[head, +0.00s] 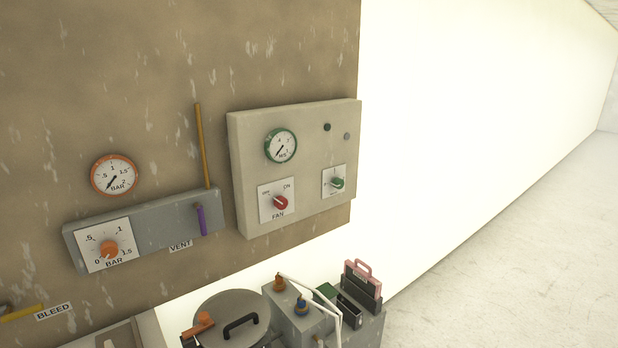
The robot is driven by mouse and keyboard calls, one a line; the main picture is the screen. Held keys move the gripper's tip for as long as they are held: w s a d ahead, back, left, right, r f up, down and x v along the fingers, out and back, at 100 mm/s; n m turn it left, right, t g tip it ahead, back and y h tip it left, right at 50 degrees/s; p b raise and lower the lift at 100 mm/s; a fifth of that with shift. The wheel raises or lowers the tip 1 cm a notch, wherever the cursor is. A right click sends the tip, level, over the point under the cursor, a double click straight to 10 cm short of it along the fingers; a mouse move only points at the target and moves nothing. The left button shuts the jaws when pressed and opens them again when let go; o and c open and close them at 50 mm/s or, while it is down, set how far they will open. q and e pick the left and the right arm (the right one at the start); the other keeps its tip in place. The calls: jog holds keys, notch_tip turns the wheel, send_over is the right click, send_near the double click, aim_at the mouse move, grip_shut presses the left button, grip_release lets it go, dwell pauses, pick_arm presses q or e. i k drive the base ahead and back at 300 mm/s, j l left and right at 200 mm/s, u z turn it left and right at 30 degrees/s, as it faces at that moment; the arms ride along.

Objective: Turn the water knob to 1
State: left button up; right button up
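No label reading "water" is legible, so I cannot tell which control is the water knob. A red knob (281,203) sits on a white plate marked FAN, on the beige wall box (310,219). A green knob (338,183) sits on a smaller white plate to its right, its markings too small to read. An orange knob (109,249) sits on a dial marked 0, .5, 1, 1.5 and BAR, on the grey panel (165,227). A small blue-topped fitting (301,306) shows on a grey unit below. Neither of my grippers is in view.
An orange-rimmed gauge (114,175) and a green-rimmed gauge (281,146) are above the knobs. A purple handle (201,220) hangs near VENT; a yellow lever (22,313) is by BLEED. A round lid (232,312) and white pipes (326,303) stand below. Floor at right is clear.

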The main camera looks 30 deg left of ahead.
aim_at(338, 183)
jog(key=i+l+u, duration=0.1)
jog(key=i+u, duration=0.15)
jog(key=u, duration=0.2)
jog(key=i+l+u, duration=0.2)
jog(key=u, duration=0.2)
jog(key=i+l+u, duration=0.15)
jog(key=u, duration=0.3)
jog(key=l, duration=0.1)
